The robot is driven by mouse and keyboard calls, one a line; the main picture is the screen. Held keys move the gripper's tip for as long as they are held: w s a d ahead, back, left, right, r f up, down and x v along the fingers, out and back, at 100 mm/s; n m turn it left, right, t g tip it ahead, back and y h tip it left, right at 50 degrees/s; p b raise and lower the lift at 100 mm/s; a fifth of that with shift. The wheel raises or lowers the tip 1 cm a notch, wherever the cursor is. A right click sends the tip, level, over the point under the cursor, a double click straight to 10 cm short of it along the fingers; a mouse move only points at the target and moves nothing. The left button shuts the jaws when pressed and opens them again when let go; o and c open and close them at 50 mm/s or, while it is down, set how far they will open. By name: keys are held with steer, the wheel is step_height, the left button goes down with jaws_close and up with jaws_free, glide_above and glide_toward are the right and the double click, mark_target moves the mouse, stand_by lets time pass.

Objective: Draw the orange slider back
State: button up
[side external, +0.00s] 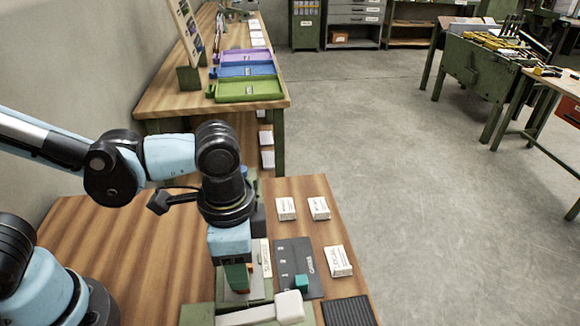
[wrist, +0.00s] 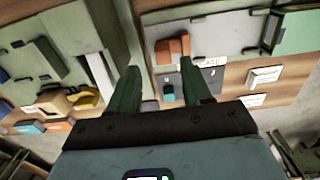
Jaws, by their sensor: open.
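The orange slider (wrist: 174,49) shows in the wrist view as a small block on a light grey plate, just beyond my fingertips. In the side view, only a small orange patch (side external: 250,266) shows beside my fingers. My gripper (wrist: 160,78) has two green fingers held apart, with no object seen gripped between them. In the side view my gripper (side external: 238,282) points down over the bench fixture. I cannot tell whether a finger touches the slider.
A dark numbered board (side external: 286,256) with a teal block (side external: 301,283) lies right of my gripper. A pale lever-like part (side external: 288,307) is in front. White cards (side external: 338,261) lie to the right. The wooden bench (side external: 110,235) is clear at left.

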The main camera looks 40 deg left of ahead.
step_height(320, 180, up, 8)
steer(key=shift+r, duration=0.15)
stand_by(0.3)
steer(key=w+a+f+n+t, duration=0.1)
steer(key=w+a+n+t, duration=0.2)
steer(key=a, duration=0.5)
steer(key=w+a+f+n+t, duration=0.1)
steer(key=w+a+n+t, duration=0.2)
steer(key=a+n, duration=0.3)
steer(key=a+t, duration=0.1)
steer(key=a, duration=0.2)
steer(key=shift+a, duration=0.2)
